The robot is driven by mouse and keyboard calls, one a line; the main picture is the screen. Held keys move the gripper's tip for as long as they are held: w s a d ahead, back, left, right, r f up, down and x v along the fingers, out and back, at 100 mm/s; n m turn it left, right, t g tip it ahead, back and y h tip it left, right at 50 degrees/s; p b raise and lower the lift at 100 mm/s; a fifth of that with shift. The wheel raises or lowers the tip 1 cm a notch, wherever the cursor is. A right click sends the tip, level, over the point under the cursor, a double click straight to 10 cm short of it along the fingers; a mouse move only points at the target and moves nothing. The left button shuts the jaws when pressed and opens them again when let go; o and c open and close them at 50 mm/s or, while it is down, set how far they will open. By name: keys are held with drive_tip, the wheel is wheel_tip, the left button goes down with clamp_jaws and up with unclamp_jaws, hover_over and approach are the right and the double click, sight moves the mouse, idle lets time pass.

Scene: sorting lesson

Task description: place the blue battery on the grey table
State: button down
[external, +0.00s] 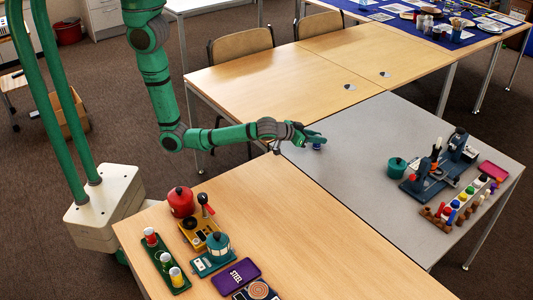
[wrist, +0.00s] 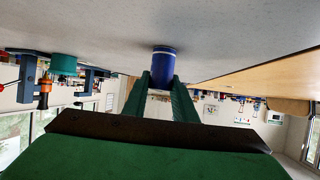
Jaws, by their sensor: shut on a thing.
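The blue battery (wrist: 163,62) is a short blue cylinder with a darker end, held between the two green fingers of my gripper (wrist: 161,84). The wrist picture is upside down, with the grey table (wrist: 240,30) along its top. In the external view my gripper (external: 316,139) is low over the left part of the grey table (external: 370,130), and the blue battery (external: 317,146) shows just under the fingertips. The battery looks upright and at or very near the tabletop; I cannot tell whether it touches.
On the grey table's right are a teal pot (external: 397,167), a blue machine (external: 435,178), a rack of coloured bottles (external: 460,203) and a pink tray (external: 494,171). The tabletop around my gripper is clear. The front wooden table (external: 300,240) holds a red pot (external: 181,202) and other items.

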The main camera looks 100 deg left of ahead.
drive_tip(key=c, duration=1.4)
unclamp_jaws()
drive_tip(key=shift+c, duration=0.2)
